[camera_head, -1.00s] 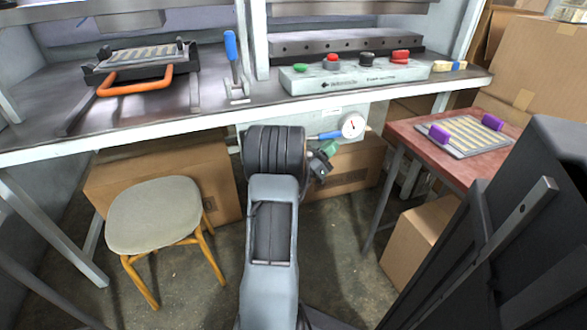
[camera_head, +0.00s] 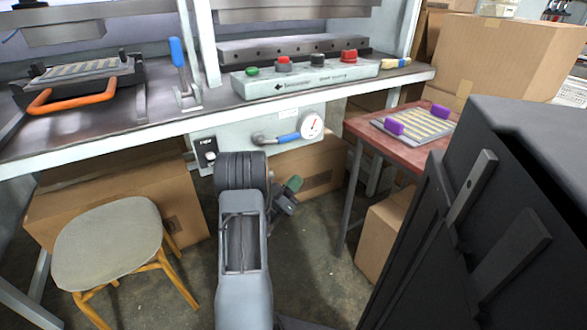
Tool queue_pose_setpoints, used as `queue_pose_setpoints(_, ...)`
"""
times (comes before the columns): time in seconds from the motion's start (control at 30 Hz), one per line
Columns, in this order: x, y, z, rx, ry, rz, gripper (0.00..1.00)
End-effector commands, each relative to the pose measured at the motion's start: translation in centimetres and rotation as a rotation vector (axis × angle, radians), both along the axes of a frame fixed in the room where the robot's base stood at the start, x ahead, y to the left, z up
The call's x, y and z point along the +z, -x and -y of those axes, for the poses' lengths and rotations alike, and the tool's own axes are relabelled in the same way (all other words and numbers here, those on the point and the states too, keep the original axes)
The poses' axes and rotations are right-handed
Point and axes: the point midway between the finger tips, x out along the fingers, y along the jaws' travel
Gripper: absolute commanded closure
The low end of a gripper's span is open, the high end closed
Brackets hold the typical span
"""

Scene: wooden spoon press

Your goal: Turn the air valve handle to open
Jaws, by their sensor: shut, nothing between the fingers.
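The air valve has a blue handle (camera_head: 286,138) on the panel (camera_head: 235,138) under the bench's front edge. The handle lies nearly level, pointing right toward the round white gauge (camera_head: 311,126). A grey pipe elbow shows at its left end. My gripper (camera_head: 292,187) is small and dark with a green part, partly behind my arm. It is below the handle in the picture and apart from it, with nothing held. Its fingertips are hard to make out.
The bench (camera_head: 110,146) carries a button box (camera_head: 300,84), an upright blue lever (camera_head: 178,58) and an orange-handled frame (camera_head: 70,98). A stool (camera_head: 110,238) stands at left. A red table (camera_head: 364,131) and cardboard boxes (camera_head: 500,60) are at right.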

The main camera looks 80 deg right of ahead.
Motion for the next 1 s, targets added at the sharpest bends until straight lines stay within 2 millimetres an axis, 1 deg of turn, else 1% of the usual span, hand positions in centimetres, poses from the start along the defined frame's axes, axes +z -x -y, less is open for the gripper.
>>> queue_pose_setpoints(0.1, -1.3, 0.2, -0.1, -0.001, -0.001, 0.0, 1.0)
queue_pose_setpoints(0.3, -2.2, 0.4, -0.3, -0.001, 0.0, 0.0, 1.0)
queue_pose_setpoints(1.0, -2.3, 0.3, -0.3, 0.0, -0.001, 0.001, 1.0)
